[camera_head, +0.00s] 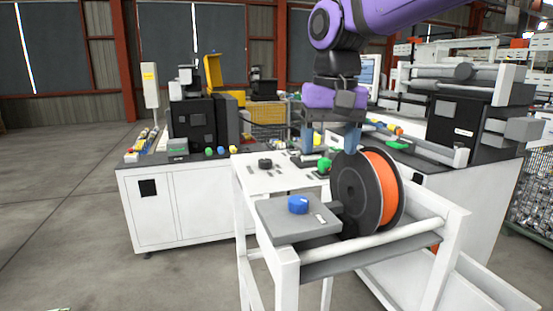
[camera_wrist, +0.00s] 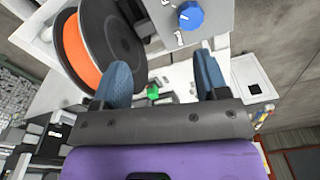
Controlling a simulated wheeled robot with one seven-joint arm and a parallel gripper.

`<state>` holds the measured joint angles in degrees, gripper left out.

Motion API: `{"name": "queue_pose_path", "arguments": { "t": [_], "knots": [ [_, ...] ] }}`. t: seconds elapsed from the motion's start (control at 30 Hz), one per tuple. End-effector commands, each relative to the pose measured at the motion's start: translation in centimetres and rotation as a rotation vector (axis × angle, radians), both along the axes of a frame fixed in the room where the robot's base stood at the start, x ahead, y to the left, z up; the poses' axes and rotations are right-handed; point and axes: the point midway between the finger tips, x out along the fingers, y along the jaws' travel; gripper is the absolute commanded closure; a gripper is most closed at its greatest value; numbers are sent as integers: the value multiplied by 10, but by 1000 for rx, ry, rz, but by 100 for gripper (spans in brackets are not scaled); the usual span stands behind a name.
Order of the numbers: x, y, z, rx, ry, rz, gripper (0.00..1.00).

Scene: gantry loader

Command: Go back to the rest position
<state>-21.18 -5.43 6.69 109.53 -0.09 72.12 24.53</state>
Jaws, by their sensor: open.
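My gripper (camera_head: 331,137) points down above the far part of the white stand, just behind the spool. Its two blue fingers are spread apart with nothing between them. In the wrist view my gripper (camera_wrist: 163,80) also shows open and empty, with a small green part (camera_wrist: 153,92) visible beyond and between the fingers. My purple arm reaches in from the upper right in the head view.
A black spool with orange filament (camera_head: 389,187) stands upright on the white stand (camera_head: 287,262). A grey plate (camera_head: 280,222) beside it carries a blue knob (camera_head: 298,205). White cabinets with machines (camera_head: 190,205) stand behind. The floor at left (camera_head: 60,200) is clear.

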Motion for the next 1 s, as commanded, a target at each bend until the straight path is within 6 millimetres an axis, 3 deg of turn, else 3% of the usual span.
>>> {"name": "queue_pose_path", "arguments": {
  "t": [0.03,0.2,0.5,0.73,1.0],
  "knots": [
    [-10,-20,2,6,-27,-11,33],
    [-43,-75,0,21,-113,-26,33],
    [-111,-153,-24,23,-265,-51,33],
    [-155,-187,-52,8,-360,-62,33],
    [-171,-197,-65,-1,-397,-64,33]
  ]
}}
